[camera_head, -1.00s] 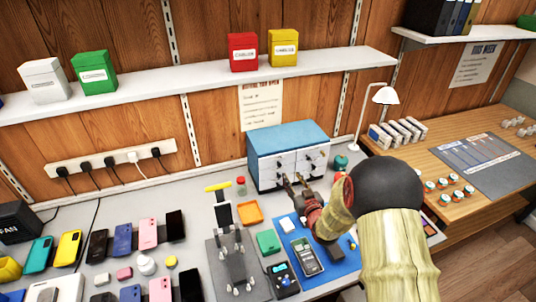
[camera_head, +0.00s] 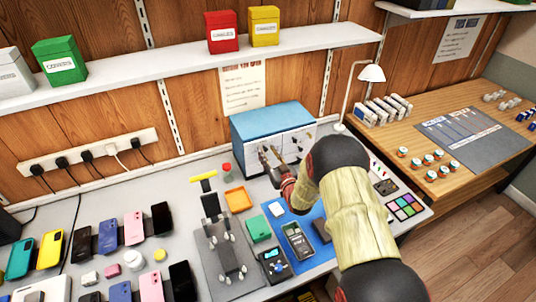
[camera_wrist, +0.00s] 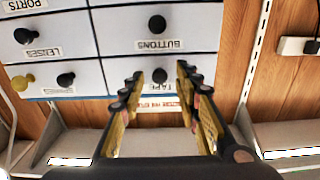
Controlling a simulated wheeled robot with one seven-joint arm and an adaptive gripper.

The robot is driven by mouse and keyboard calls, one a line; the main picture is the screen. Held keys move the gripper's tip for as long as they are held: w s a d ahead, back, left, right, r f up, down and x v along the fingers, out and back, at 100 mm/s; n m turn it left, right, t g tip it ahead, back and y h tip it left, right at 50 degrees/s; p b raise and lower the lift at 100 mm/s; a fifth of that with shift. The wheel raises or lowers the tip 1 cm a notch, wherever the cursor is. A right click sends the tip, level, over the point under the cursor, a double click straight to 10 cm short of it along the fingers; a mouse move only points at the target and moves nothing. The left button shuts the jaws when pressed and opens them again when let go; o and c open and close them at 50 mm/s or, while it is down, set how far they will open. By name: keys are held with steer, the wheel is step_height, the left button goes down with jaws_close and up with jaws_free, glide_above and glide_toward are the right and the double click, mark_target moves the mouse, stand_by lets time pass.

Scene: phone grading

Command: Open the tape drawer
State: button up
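The small blue-topped cabinet (camera_head: 272,122) with white drawer fronts stands at the back of the bench. In the wrist view, the tape drawer (camera_wrist: 141,75) carries an upside-down TAPE label and a round black knob (camera_wrist: 159,75). Its front looks flush with its neighbours. My gripper (camera_head: 269,153) is at the cabinet's front; its fingers also show in the wrist view (camera_wrist: 158,82). They are apart, one on either side of the knob in the picture. I see no contact, and the depth between fingertips and knob is hard to tell.
Neighbouring drawers include BUTTONS (camera_wrist: 158,28) and LENSES (camera_wrist: 45,38), with knobs close by. A white lamp (camera_head: 371,74) stands right of the cabinet. A blue mat (camera_head: 318,256) with devices, an orange tray (camera_head: 238,199) and several phones cover the bench in front and left.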

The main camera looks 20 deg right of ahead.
steer(key=shift+c, duration=1.4)
jaws_close()
